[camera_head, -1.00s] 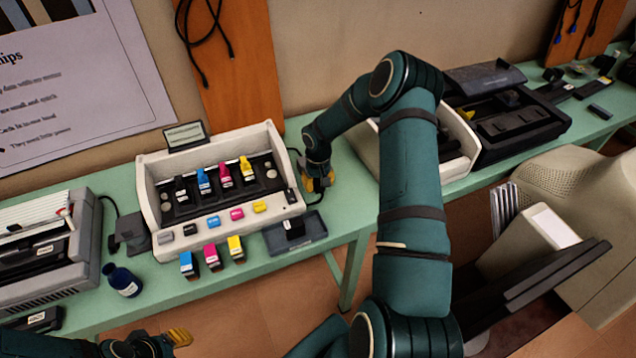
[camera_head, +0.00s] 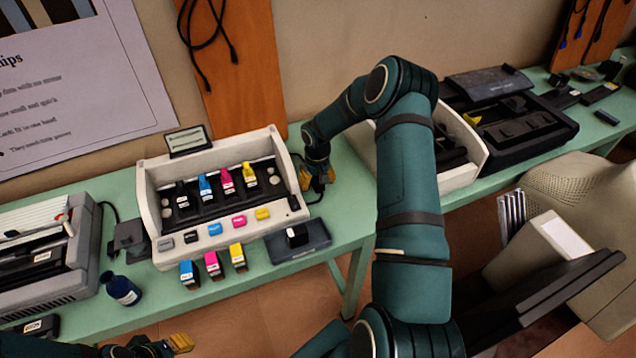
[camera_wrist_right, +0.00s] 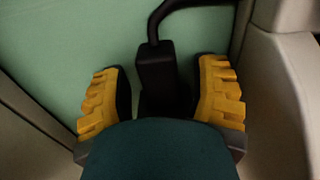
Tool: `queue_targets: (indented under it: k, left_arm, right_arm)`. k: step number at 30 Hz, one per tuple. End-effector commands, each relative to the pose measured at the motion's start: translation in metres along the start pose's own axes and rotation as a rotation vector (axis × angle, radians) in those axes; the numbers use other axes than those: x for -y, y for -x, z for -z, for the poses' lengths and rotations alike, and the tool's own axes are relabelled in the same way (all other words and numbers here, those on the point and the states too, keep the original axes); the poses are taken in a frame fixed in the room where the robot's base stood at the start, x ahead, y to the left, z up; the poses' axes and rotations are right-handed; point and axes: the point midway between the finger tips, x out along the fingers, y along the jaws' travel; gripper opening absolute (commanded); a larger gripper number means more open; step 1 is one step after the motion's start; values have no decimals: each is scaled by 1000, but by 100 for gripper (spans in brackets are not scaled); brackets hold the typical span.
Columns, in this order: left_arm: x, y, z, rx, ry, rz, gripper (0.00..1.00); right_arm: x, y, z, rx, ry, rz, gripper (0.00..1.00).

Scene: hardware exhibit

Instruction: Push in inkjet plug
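The inkjet printer (camera_head: 158,207) is a cream, open-fronted machine with several coloured cartridges, standing on the green table. The black inkjet plug (camera_wrist_right: 157,72), with a bent black cable, shows in the right wrist view; in the head view my gripper largely hides it. My right gripper (camera_head: 320,182) is low beside the printer's right side. In the right wrist view, its yellow-padded fingers (camera_wrist_right: 160,98) stand open on either side of the plug, with a small gap at each side. The socket is not visible. My left gripper (camera_head: 178,344) shows only partly at the bottom left.
Loose cartridges (camera_head: 213,265) and a dark tray (camera_head: 310,236) lie in front of the printer. A blue bottle (camera_head: 122,291) and a grey printer (camera_head: 40,275) are at left. Another cream machine (camera_head: 470,172) stands right of my right gripper, leaving a narrow gap of table.

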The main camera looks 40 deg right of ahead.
Motion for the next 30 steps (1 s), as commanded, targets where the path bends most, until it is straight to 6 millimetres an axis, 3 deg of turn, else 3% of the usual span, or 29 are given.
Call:
queue_targets:
  k: [9,13,24,30]
  left_arm:
    - [0,0,0,0,0,0,34]
    - [0,0,0,0,0,0,34]
    - [0,0,0,-1,0,0,34]
    - [0,0,0,-1,0,0,34]
  right_arm:
    - [0,1,-1,4,0,0,64]
    - [0,11,-1,3,0,-2,64]
    - [0,82,0,0,1,-1,64]
    - [0,110,0,2,1,-1,64]
